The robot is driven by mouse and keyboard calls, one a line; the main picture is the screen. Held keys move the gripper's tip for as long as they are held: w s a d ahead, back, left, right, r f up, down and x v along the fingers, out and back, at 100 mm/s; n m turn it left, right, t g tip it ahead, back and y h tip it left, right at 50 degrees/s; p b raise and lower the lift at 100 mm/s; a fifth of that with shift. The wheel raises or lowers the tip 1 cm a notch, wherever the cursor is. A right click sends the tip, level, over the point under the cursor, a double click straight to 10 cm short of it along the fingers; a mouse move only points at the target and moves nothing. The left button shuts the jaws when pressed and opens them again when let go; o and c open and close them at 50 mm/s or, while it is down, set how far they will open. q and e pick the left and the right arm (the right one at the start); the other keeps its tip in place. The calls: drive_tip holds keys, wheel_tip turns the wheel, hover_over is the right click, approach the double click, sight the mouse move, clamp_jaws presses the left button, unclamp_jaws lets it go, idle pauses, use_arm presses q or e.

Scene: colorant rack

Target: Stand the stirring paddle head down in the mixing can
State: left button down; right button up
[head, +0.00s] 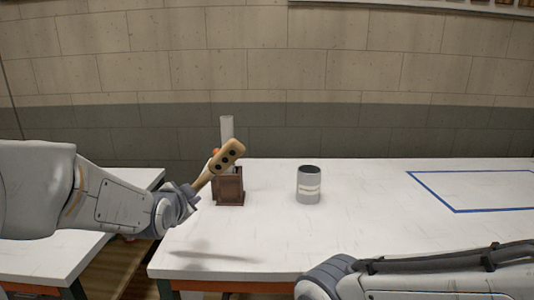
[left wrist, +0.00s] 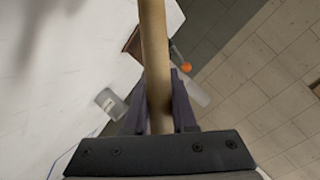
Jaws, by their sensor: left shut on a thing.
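The wooden stirring paddle (head: 228,156) is in my left gripper (head: 192,194), which is shut on its handle. In the head view the paddle tilts up to the right, with its wide, dark-holed head at the upper end, above the table and in front of a brown rack. The handle (left wrist: 154,60) runs between the fingers of my left gripper (left wrist: 160,110) in the left wrist view. The grey mixing can (head: 309,187) stands upright with its dark mouth open, to the right of the paddle; it also shows in the left wrist view (left wrist: 110,103). My right gripper is out of view.
A small dark brown rack (head: 229,187) stands left of the can, with a pale upright cylinder (head: 227,128) and something orange by it. A blue outline (head: 436,196) marks the white table (head: 380,225) at right. The table between can and outline is clear.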

use_arm(q)
drive_tip(key=m+b, duration=0.1)
drive_tip(key=m, duration=0.7)
drive_tip(key=shift+b, duration=0.35)
drive_tip(key=m+b, duration=0.2)
drive_tip(key=m, duration=0.7)
drive_tip(key=shift+b, duration=0.3)
drive_tip(key=shift+m, duration=0.3)
